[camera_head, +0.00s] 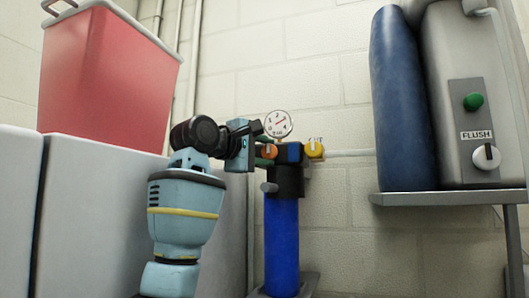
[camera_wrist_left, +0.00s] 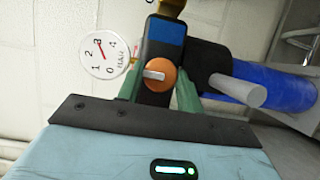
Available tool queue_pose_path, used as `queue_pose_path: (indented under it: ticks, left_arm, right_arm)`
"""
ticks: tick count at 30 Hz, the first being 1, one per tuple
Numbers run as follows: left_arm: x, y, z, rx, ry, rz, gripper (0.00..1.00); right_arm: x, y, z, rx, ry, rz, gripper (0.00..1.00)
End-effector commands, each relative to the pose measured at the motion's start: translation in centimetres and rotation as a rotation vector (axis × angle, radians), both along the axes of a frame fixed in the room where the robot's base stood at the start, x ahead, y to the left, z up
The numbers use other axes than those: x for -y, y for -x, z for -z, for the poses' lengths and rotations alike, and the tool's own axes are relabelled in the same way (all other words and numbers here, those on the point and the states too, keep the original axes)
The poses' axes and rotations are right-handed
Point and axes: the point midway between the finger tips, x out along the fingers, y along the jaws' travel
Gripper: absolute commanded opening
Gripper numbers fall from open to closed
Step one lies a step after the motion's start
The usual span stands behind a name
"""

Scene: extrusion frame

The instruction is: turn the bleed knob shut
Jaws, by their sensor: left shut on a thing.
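An orange knob (camera_head: 268,151) sits on the left side of the dark head of a blue filter unit (camera_head: 282,240), below a round gauge (camera_head: 278,124). I take it for the bleed knob; its label cannot be read. My left gripper (camera_head: 264,152) reaches it from the left. In the left wrist view the orange knob (camera_wrist_left: 162,82) lies between the green fingers, which are shut on its two sides. Its white pointer bar lies nearly level in that view. The gauge (camera_wrist_left: 104,52) shows numbers and a red needle. My right gripper is not in view.
A yellow knob (camera_head: 314,149) with a partly hidden label sits right of the head. A grey spout (camera_wrist_left: 238,90) juts out close to the fingers. A red bin (camera_head: 105,80) stands at left. A shelf (camera_head: 450,198) holds a blue cylinder and a grey FLUSH unit.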

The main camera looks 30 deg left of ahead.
Motion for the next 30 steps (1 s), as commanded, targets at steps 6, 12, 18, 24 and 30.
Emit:
queue_pose_path:
  ticks: [6, 12, 18, 24, 30]
  left_arm:
    - [0.0, -0.1, 0.1, -0.005, -0.010, 0.000, 0.13]
    - [0.0, -0.1, 0.1, -0.005, -0.010, 0.000, 0.37]
    - [0.0, 0.0, 0.1, -0.003, -0.009, 0.000, 0.57]
    - [0.0, 0.0, 0.0, -0.002, -0.007, 0.000, 0.57]
    - [-0.2, 1.3, 0.0, 0.000, -0.007, -0.001, 0.57]
  right_arm:
    - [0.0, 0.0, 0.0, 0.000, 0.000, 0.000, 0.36]
    - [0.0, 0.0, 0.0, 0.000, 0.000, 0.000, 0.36]
    - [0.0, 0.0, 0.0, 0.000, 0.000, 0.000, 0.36]
    - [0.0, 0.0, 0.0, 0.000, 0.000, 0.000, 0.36]
    - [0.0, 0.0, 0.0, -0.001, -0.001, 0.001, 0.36]
